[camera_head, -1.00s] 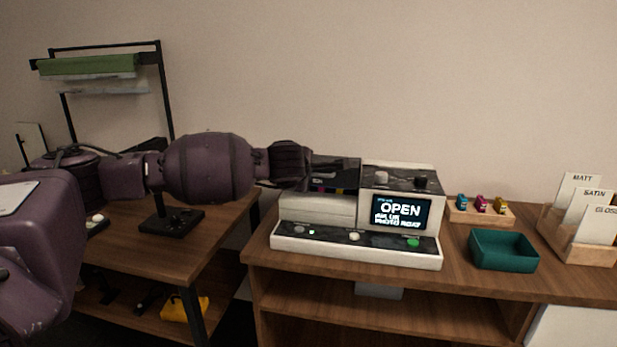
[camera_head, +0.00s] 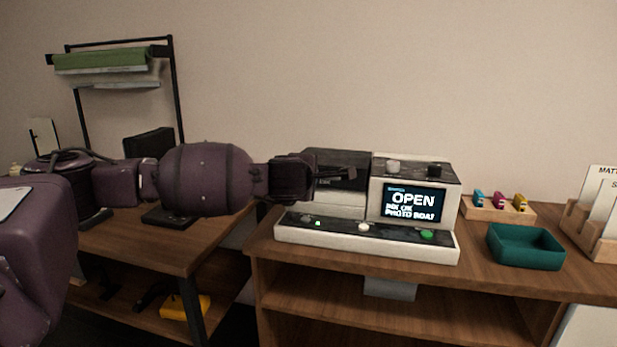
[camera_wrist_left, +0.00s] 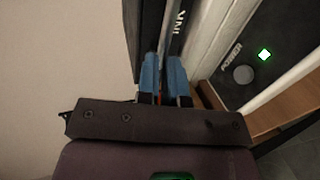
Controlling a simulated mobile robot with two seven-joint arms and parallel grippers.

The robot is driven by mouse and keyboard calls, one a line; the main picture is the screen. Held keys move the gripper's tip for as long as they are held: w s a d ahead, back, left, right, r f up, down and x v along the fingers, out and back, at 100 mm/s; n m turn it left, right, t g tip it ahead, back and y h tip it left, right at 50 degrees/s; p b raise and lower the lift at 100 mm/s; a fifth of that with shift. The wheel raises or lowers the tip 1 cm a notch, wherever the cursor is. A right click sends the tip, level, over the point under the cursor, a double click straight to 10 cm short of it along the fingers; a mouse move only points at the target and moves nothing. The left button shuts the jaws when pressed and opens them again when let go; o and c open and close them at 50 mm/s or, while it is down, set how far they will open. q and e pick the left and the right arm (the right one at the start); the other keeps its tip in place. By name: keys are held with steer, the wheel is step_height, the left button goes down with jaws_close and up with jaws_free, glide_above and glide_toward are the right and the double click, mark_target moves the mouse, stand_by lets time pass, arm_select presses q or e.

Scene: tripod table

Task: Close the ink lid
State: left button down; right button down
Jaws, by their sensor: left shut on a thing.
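The white and black printer (camera_head: 360,236) stands on the wooden table. Its dark ink lid (camera_head: 345,160) lies low over the left part of the printer, and no ink cartridges show. The screen (camera_head: 411,203) reads "OPEN". My left gripper (camera_head: 345,174) is at the lid's front, reaching in from the left. In the left wrist view its blue fingers (camera_wrist_left: 163,72) are close together, shut on the edge of the dark lid (camera_wrist_left: 178,22), which bears "INK" lettering. Whether the lid is fully seated cannot be told. My right gripper is not in view.
A green tray (camera_head: 526,246) and a wooden holder (camera_head: 499,212) with small coloured cartridges stand right of the printer. A card holder (camera_head: 590,232) is at the far right. Another wooden table (camera_head: 165,243) stands at the left. The printer's front panel has several buttons.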

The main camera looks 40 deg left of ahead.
arm_select(q)
steer(key=shift+w+a+f, duration=0.1)
steer(key=shift+a+f, duration=0.05)
steer(key=shift+a, duration=0.05)
steer(key=c, duration=1.6)
jaws_free()
steer(key=shift+w+f, duration=0.1)
steer(key=shift+o, duration=1.2)
steer(key=shift+w+f, duration=0.3)
steer(key=shift+o, duration=0.8)
steer(key=shift+w, duration=0.1)
steer(key=shift+s+r, duration=0.2)
